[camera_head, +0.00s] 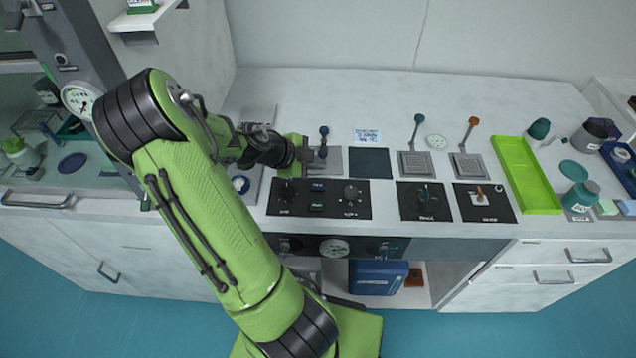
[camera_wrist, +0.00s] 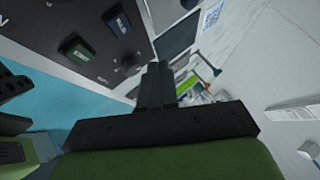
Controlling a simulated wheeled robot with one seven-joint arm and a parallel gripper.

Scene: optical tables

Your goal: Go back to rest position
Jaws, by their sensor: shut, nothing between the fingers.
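My green arm reaches from the bottom of the head view up to the left and bends back over the bench. My gripper (camera_head: 308,155) is at the left part of the bench, above the back edge of a black control panel (camera_head: 333,205). In the wrist view my gripper (camera_wrist: 157,72) shows as dark fingers close together in the middle, shut with nothing between them. The panel (camera_wrist: 100,65) lies to its upper left there. Part of the bench just behind the gripper is hidden by it in the head view.
Teal (camera_head: 418,122) and orange (camera_head: 472,124) levers stand further right, then a lime tray (camera_head: 527,176) and several bottles. A grey column with a gauge (camera_head: 80,98) is at left. The bench's back strip is clear.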

